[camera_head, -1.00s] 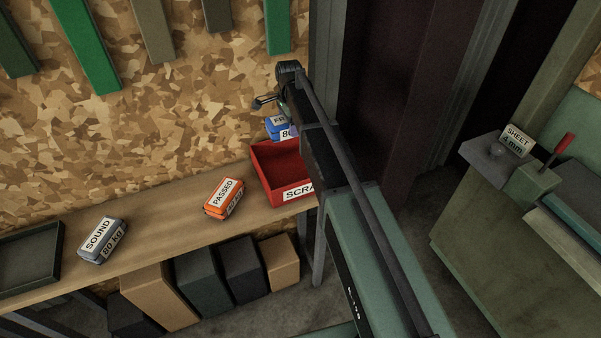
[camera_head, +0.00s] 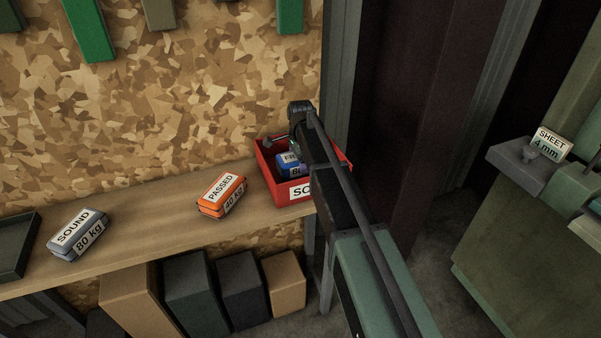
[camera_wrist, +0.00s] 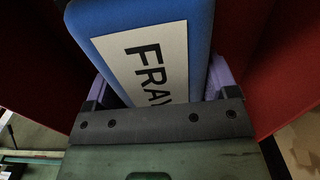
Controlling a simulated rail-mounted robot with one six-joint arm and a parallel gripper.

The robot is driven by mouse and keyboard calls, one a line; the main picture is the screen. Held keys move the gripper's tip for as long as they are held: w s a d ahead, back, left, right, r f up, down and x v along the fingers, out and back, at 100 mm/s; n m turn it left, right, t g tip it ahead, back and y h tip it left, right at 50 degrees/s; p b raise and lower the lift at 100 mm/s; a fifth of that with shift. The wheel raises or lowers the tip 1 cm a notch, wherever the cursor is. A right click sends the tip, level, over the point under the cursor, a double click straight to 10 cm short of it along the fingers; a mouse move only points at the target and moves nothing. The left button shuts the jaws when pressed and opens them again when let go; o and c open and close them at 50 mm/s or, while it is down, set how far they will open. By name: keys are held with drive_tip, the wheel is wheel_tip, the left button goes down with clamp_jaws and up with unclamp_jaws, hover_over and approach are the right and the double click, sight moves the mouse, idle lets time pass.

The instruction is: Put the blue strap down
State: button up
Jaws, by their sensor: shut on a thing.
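The blue strap (camera_head: 288,162) is a folded bundle with a white label; the start of a word, "FRA", shows in the wrist view (camera_wrist: 150,62). It is inside the red bin (camera_head: 297,190), whose front label begins "SC". My gripper (camera_wrist: 160,92) is shut on the strap, one purple finger on each side of it. Red bin walls (camera_wrist: 275,75) stand on both sides in the wrist view. My arm hides the strap's right part and some of the bin in the head view. I cannot tell whether the strap touches the bin's floor.
The bin stands at the right end of a wooden shelf (camera_head: 150,215). An orange strap labelled "PASSED 40 kg" (camera_head: 221,196) lies left of it, and a grey one labelled "SOUND 80 kg" (camera_head: 77,235) farther left. A dark tray (camera_head: 16,243) is at the far left.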

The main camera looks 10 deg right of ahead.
wheel_tip(320, 180, down, 2)
drive_tip(key=shift+r, duration=0.35)
drive_tip(key=shift+f, duration=0.3)
drive_tip(key=o, duration=1)
drive_tip(key=shift+r, duration=0.1)
drive_tip(key=shift+o, duration=0.2)
wheel_tip(320, 180, up, 13)
drive_tip(key=p, duration=1.2)
drive_tip(key=shift+p, duration=0.3)
drive_tip(key=s+n, duration=1.6)
drive_tip(key=s, duration=1.5)
drive_tip(key=shift+f, duration=0.35)
